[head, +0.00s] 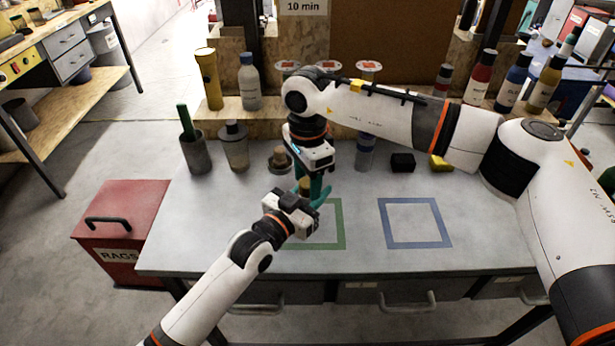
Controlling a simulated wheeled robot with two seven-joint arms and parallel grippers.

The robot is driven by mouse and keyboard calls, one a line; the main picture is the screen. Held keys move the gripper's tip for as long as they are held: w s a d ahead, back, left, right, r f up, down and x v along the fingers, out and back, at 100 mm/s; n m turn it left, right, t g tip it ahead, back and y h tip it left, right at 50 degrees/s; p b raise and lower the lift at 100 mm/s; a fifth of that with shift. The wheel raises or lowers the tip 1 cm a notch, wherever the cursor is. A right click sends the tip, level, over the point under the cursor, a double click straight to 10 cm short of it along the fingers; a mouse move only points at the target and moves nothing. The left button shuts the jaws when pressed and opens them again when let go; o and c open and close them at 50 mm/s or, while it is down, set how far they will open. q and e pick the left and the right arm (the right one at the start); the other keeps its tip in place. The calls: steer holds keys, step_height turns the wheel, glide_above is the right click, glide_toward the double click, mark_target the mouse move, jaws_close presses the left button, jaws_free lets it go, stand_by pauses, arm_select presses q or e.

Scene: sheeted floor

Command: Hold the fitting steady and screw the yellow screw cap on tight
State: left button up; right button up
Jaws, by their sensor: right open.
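A small brownish-yellow piece (305,186), which looks like the screw cap, stands upright above the green outlined square. The fitting itself is mostly hidden behind my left gripper, so I cannot tell how the cap sits on it. My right gripper (308,178) points down from above, its teal fingers open around the yellow piece; I cannot tell if they touch it. My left gripper (306,200) reaches in low from the front left, just under the right one. One teal finger shows; its wrist hides the rest, so its grip is unclear.
A green square (343,225) and an empty blue square (416,246) mark the grey worktop (480,225). A red rag bin (115,220) stands left.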

steer(key=n, duration=1.2)
steer(key=shift+n, duration=0.3)
steer(key=n, duration=0.4)
